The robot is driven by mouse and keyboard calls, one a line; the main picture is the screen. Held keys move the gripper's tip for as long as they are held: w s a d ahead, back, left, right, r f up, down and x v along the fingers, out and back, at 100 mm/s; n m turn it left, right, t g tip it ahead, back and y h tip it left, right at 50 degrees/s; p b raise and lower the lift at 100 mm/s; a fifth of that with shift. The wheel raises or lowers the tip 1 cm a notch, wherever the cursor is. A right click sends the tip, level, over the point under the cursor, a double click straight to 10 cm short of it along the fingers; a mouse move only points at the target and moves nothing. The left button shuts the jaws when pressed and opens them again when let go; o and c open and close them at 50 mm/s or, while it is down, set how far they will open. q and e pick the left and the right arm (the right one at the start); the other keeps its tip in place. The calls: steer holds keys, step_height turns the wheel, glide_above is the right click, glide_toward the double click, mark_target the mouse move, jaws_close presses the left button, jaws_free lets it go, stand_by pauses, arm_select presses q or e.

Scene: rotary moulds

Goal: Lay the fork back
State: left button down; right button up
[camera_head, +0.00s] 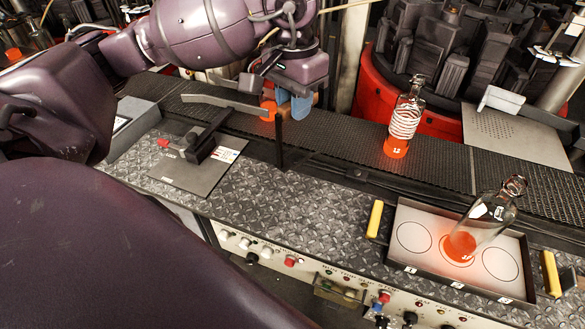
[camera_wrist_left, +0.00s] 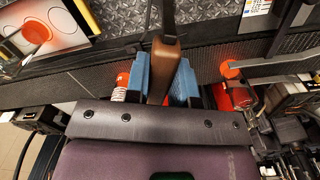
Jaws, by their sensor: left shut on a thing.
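My left gripper (camera_head: 293,105), with blue finger pads, is above the dark conveyor and is shut on the fork. In the left wrist view the fork's brown handle (camera_wrist_left: 163,68) sits between the blue pads (camera_wrist_left: 161,80), and its dark shaft runs up out of the frame. In the head view a dark shaft (camera_head: 280,145) reaches down from the gripper towards the tread-plate edge; the fork's tip is not clear. A black bracket (camera_head: 208,146) stands on a grey plate (camera_head: 185,172) left of the gripper. My right gripper is not in view.
A banded glass bottle (camera_head: 405,118) stands on the conveyor (camera_head: 345,140). Another bottle (camera_head: 485,222), tilted, with a glowing orange base, is in the marked tray (camera_head: 420,276). Tread plate (camera_head: 300,205) between is clear.

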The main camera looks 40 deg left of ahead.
arm_select(q)
step_height(320, 180, down, 16)
steer(key=p, duration=0.1)
stand_by(0.5)
steer(key=shift+a+f, duration=0.1)
steer(key=shift+f, duration=0.1)
steer(key=c, duration=1.4)
jaws_free()
steer(key=o, duration=0.4)
steer(key=shift+o, duration=0.2)
